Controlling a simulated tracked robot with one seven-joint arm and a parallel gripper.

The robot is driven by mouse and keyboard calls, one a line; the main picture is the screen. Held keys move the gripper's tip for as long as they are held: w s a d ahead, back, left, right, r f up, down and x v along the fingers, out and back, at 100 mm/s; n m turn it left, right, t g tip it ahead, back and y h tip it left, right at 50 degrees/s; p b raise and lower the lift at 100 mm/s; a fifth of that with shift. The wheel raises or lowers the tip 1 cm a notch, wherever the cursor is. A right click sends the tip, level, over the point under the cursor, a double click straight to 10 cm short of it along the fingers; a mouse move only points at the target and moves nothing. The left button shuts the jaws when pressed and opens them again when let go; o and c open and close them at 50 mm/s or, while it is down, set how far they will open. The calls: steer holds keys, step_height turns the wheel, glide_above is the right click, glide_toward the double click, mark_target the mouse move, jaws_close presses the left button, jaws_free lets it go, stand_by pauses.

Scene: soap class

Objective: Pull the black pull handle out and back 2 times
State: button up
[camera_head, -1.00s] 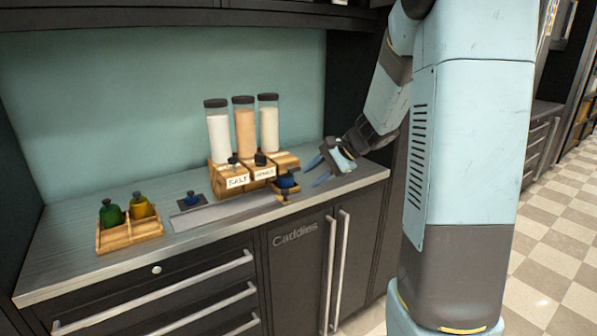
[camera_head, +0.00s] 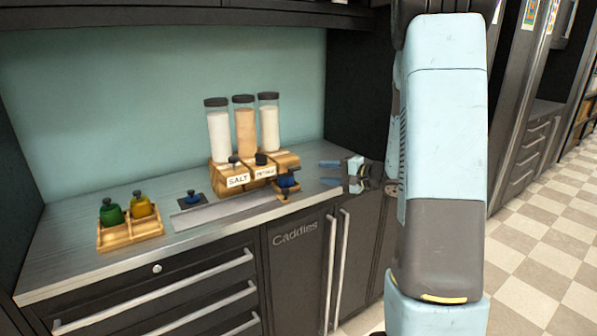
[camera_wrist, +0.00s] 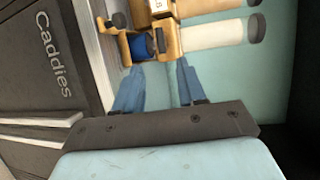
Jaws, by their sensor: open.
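The wooden dispenser (camera_head: 288,160) stands at the back of the counter with several black knobs on its front. One black knob (camera_head: 261,159) is above the right label, another (camera_head: 233,160) above the SALT label. At its right end, black parts sit around a blue jar (camera_head: 288,181); which one is the pull handle I cannot tell. In the wrist view a black oval part (camera_wrist: 160,40) and a black knob (camera_wrist: 119,20) flank the blue jar (camera_wrist: 140,47). My gripper (camera_head: 329,172) is open and empty, right of the dispenser, its blue fingers (camera_wrist: 158,74) pointing at that end, apart from it.
Clear tubes of white and orange contents (camera_head: 244,130) rise from the dispenser. A small blue jar (camera_head: 193,199) stands on a dark pad. A wooden caddy (camera_head: 130,235) holds green and yellow bottles at left. A grey strip (camera_head: 225,210) lies in front. A dark side wall is at right.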

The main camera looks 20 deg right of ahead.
mark_target(296, 170)
steer(key=x, duration=1)
steer(key=shift+w+a, duration=0.25)
steer(key=shift+c, duration=0.2)
steer(key=shift+s+f, duration=0.1)
jaws_close()
